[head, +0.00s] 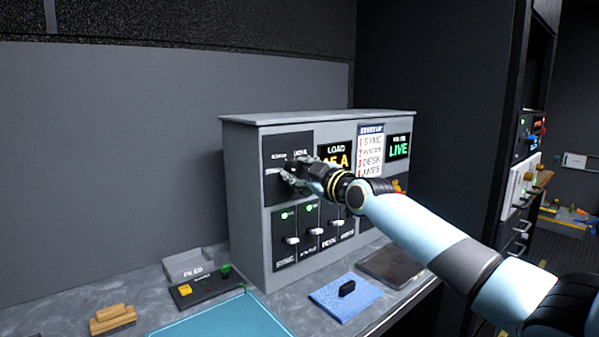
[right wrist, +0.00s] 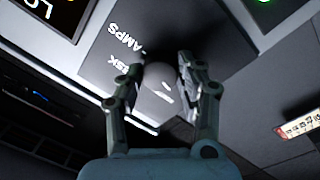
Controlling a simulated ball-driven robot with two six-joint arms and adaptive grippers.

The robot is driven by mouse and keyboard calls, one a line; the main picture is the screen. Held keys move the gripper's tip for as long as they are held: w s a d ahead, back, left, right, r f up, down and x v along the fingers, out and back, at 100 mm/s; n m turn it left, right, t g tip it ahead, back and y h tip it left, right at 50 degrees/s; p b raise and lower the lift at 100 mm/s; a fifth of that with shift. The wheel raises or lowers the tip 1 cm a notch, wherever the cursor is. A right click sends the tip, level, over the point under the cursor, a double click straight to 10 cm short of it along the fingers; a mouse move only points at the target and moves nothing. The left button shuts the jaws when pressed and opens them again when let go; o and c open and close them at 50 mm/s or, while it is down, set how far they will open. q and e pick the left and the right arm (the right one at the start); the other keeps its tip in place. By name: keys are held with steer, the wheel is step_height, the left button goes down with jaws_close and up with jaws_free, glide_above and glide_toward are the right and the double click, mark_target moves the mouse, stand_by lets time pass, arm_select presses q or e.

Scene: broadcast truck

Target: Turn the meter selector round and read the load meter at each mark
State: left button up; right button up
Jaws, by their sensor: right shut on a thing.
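The meter selector is a round dark knob (right wrist: 160,84) with a white pointer line, on a dark panel with white labels. In the right wrist view the labels AMPS and part of another word show beside it. My right gripper (right wrist: 163,75) is shut on the knob, one finger on each side. In the head view the right gripper (head: 290,175) is at the selector panel (head: 289,147) and hides most of the knob. The load meter (head: 336,155) shows LOAD and yellow digits ending in "5 A"; my arm partly covers it. My left gripper is not in view.
Below the selector are several switches with levers (head: 291,240) and green lights. A STARTUP list (head: 370,145) and a green LIVE display (head: 398,148) are to the right. On the desk lie a blue cloth (head: 330,300) with a black object, a tray (head: 195,262) and wooden blocks (head: 112,318).

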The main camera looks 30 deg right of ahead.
steer(key=m+p, duration=0.1)
steer(key=m, duration=0.9)
steer(key=shift+g+p, duration=0.3)
steer(key=shift+g, duration=0.1)
steer(key=m, duration=0.5)
steer(key=shift+m+y, duration=0.3)
steer(key=shift+y, duration=0.1)
steer(key=m, duration=0.4)
steer(key=shift+y, duration=0.3)
steer(key=shift+m, duration=0.3)
steer(key=o, duration=1.1)
steer(key=shift+o, duration=0.2)
steer(key=shift+s, duration=0.1)
